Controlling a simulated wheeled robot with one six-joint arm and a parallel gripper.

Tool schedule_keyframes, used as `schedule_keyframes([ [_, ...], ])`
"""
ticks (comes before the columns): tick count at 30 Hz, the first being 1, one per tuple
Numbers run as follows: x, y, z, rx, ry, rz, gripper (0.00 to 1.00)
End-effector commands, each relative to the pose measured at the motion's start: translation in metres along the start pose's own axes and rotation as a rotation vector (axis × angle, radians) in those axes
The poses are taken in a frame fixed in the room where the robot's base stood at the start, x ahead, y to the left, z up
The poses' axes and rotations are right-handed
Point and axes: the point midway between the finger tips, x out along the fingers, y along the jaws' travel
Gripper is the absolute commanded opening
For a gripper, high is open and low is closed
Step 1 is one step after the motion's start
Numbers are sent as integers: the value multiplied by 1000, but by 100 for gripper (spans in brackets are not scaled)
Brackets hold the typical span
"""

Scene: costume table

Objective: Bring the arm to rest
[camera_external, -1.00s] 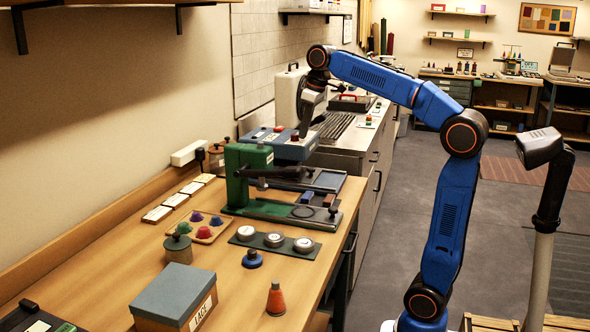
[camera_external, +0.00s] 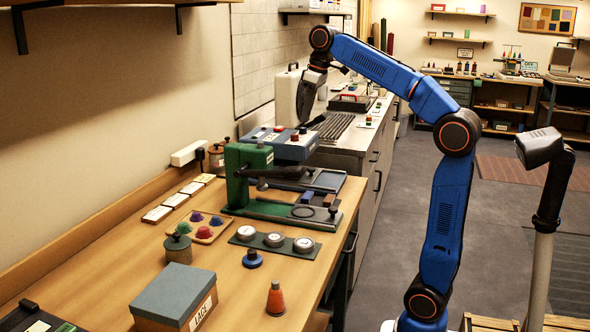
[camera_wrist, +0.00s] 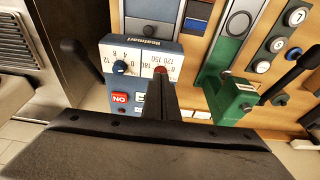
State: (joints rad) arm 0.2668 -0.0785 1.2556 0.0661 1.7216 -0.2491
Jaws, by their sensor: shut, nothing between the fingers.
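My gripper (camera_external: 302,121) is in the air above the blue heat press control box (camera_external: 288,146), its fingers pointing down. In the wrist view my gripper (camera_wrist: 160,82) shows as a dark bar with its fingers together and nothing between them. Behind it is the control box face (camera_wrist: 140,65) with a blue knob, a red "NO" switch and a number scale. The fingertips overlap the scale in that view. My gripper appears clear of the box in the outside view.

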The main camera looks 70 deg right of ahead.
Motion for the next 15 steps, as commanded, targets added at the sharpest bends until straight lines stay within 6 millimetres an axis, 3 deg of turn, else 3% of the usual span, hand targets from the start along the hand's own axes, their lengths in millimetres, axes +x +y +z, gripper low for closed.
schedule_keyframes([
  [10, 0, -2, 2, -2, -1, -2, 0],
  [15, 9, -22, 28, -22, -9, -26, 0],
])
